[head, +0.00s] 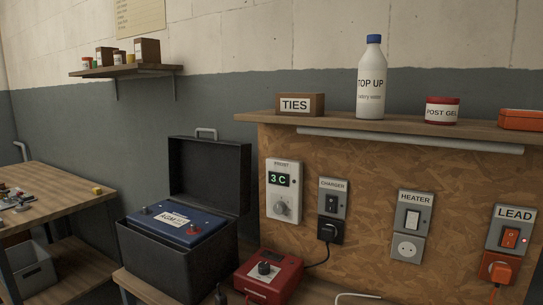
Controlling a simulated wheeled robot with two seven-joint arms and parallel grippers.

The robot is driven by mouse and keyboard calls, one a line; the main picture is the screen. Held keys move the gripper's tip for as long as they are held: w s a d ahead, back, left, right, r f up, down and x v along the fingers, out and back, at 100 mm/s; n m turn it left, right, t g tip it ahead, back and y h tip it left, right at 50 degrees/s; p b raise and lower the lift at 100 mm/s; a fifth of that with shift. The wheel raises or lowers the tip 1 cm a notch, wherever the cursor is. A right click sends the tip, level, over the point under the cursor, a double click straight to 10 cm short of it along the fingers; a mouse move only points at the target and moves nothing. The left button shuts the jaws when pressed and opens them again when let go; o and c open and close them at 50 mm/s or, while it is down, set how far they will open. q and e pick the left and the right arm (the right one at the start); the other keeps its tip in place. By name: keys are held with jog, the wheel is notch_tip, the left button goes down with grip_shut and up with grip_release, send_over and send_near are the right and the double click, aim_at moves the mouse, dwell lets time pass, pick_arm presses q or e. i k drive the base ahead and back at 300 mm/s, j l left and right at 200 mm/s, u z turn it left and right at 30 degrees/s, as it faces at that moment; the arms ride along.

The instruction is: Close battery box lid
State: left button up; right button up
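The black battery box (187,271) stands on a low wooden bench at the lower middle of the head view. Its lid (208,177) is open and stands upright at the back, with a grey handle (206,134) on its top edge. A blue battery (176,222) labelled AGM sits inside the box, with a red terminal and a dark one. Neither of my grippers is in view.
A red charger (269,278) sits right of the box, its cable running to a wall socket (328,231). A wooden panel with switches stands behind, below a shelf (400,133) with a bottle (371,85). A cluttered table (82,192) is at left.

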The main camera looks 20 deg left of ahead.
aim_at(214, 174)
jog(key=j+u, duration=0.25)
jog(key=i+j+u, duration=0.25)
jog(key=j, duration=0.2)
jog(key=j+u, duration=0.3)
jog(key=i+j, duration=0.05)
jog(key=j, duration=0.05)
